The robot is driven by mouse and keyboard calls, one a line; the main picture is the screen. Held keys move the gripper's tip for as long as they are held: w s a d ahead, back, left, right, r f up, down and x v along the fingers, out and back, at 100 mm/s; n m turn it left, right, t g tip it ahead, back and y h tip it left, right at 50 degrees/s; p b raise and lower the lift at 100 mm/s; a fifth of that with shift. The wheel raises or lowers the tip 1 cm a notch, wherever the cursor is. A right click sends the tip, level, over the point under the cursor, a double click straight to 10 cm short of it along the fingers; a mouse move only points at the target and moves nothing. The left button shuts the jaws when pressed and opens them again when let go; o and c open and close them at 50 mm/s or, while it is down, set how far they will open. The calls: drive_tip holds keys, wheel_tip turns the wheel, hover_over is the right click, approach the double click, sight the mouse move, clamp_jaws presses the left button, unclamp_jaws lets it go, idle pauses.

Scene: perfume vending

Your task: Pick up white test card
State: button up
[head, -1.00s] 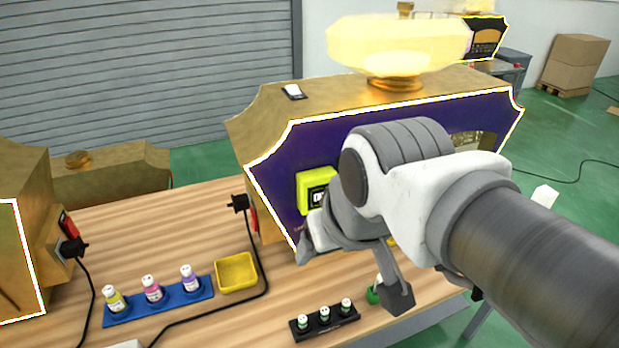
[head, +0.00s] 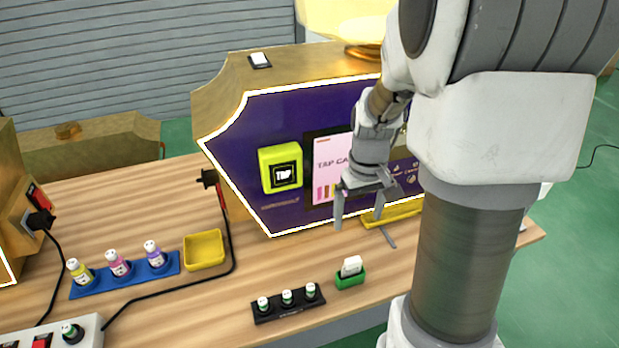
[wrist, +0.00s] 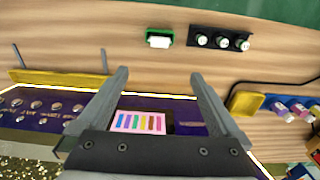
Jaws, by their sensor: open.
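The white test card (head: 351,264) stands upright in a small green holder (head: 350,280) near the front edge of the table in the head view. The card also shows in the wrist view (wrist: 159,42), at the top middle, with the green holder around it. My gripper (head: 358,222) is open and empty above the table, behind the holder and close to the machine's front. In the wrist view its two fingers (wrist: 160,75) are spread wide, with the card beyond their tips and nothing between them but bare table.
A yellow tray (head: 204,251) and a blue rack (head: 126,275) with bottles are farther left, beside a black cable. The purple-fronted machine (head: 235,140) stands behind, with a yellow tray (head: 405,212) at its base.

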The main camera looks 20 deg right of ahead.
sight(353, 260)
drive_tip(key=f+b, duration=0.2)
drive_tip(key=f, duration=1.1)
drive_tip(key=shift+d, duration=0.2)
drive_tip(key=shift+s+a+f+b, duration=0.1)
drive_tip(key=shift+s+f+b, duration=0.15)
drive_tip(key=shift+f, duration=1.1)
drive_tip(key=shift+s+f+b, duration=0.1)
drive_tip(key=shift+f+b, duration=0.15)
drive_tip(key=shift+f, duration=1.1)
drive_tip(key=shift+c, duration=0.3)
drive_tip(key=c, duration=1.3)
drive_tip(key=shift+c, duration=0.2)
drive_tip(key=shift+r, duration=0.1)
